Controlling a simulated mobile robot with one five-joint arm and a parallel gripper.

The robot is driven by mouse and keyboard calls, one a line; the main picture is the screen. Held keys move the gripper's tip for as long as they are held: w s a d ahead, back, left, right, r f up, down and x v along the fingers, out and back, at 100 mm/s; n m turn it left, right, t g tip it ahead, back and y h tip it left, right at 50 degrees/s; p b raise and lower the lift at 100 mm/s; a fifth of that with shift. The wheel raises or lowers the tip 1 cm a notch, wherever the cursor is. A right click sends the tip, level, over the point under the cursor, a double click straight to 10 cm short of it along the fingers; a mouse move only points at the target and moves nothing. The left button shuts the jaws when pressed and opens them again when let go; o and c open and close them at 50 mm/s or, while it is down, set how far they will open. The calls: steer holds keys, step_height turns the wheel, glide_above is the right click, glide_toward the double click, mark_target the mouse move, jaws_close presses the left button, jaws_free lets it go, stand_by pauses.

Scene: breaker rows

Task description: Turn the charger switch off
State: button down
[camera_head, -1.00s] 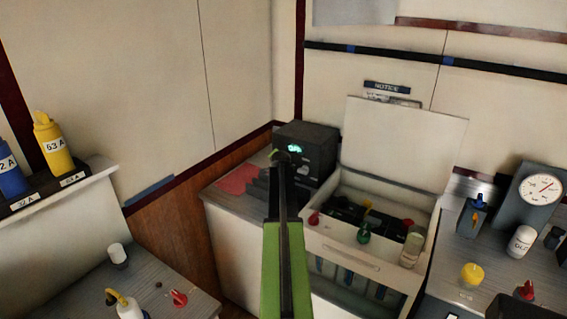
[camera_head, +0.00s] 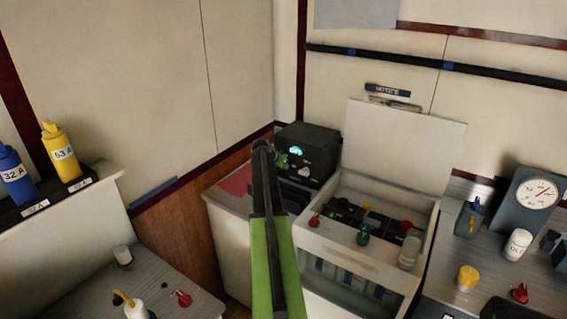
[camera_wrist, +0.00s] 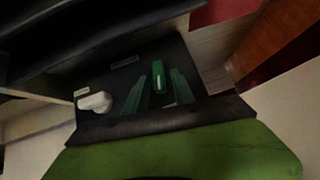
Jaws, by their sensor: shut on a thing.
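The charger (camera_head: 322,140) is a black box with a lit green display, on the counter in the back corner. Its front has a green switch lever (camera_head: 282,160) and a white knob (camera_head: 304,171). The wrist view shows the green switch lever (camera_wrist: 158,77) with a pale mark, and the white knob (camera_wrist: 95,102) to its left, on the dark panel (camera_wrist: 125,72). My gripper (camera_head: 263,148) is at the charger's front left. In the wrist view its fingers (camera_wrist: 158,92) stand on either side of the green lever, shut on it. The small labels are unreadable.
An open white chest (camera_head: 345,250) with coloured knobs stands right of the charger, its lid (camera_head: 405,145) raised. A gauge (camera_head: 535,193) and small bottles sit on the right counter. Blue (camera_head: 14,172) and yellow (camera_head: 60,152) bottles stand on the left ledge. A red sheet (camera_head: 237,181) lies near the charger.

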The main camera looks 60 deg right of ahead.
steer(key=shift+n+g, duration=0.4)
steer(key=shift+g, duration=0.4)
steer(key=c, duration=1.5)
jaws_free()
steer(key=shift+o, duration=0.5)
steer(key=shift+d+f, duration=0.15)
steer(key=shift+w, duration=0.1)
steer(key=p+v, duration=1.2)
steer(key=v, duration=0.5)
steer(key=shift+r, duration=0.35)
